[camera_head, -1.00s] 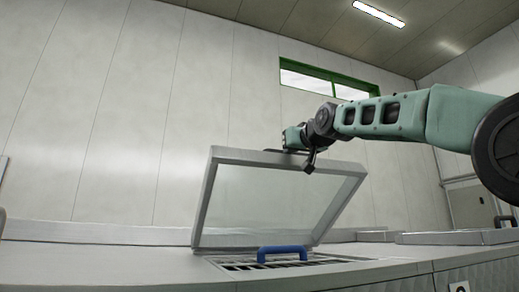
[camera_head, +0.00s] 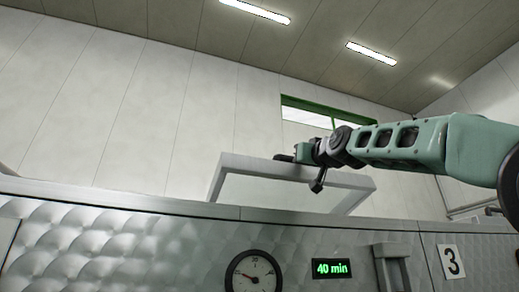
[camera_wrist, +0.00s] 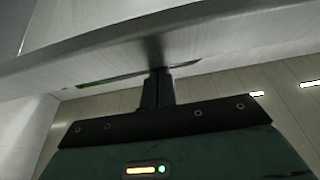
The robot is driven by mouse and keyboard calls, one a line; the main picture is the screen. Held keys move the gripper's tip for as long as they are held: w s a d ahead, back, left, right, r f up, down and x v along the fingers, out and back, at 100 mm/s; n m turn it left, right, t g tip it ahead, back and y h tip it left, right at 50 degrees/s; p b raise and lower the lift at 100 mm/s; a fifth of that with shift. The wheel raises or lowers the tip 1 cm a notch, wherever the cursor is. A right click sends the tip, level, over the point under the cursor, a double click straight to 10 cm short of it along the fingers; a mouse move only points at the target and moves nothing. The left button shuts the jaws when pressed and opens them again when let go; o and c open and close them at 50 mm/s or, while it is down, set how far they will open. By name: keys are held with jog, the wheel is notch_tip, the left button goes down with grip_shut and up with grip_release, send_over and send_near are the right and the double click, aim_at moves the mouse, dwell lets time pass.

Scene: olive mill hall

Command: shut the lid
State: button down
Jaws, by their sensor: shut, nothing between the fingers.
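The lid (camera_head: 300,170), a clear pane in a pale grey frame, stands raised and tilted above the machine's top in the head view. Its lower part is hidden behind the machine's front edge. My gripper (camera_head: 283,157) is at the lid's upper edge, with its dark fingers shut and empty. In the wrist view the closed fingers (camera_wrist: 157,88) reach up to the grey lid frame (camera_wrist: 210,40), which crosses the top of the picture. They look close against it; I cannot tell whether they touch.
The quilted metal machine front (camera_head: 120,250) fills the bottom of the head view. A pale wall with a green-framed window (camera_head: 310,113) stands behind.

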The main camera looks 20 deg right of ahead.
aim_at(300, 182)
jog(key=shift+s+f+b, duration=0.3)
jog(key=shift+f+b, duration=0.95)
jog(key=shift+b, duration=0.05)
jog(key=shift+s+f+b, duration=0.3)
jog(key=shift+f+b, duration=0.9)
jog(key=shift+b, duration=0.15)
jog(key=shift+s+f+b, duration=0.3)
jog(key=shift+f+b, duration=0.95)
jog(key=shift+b, duration=0.05)
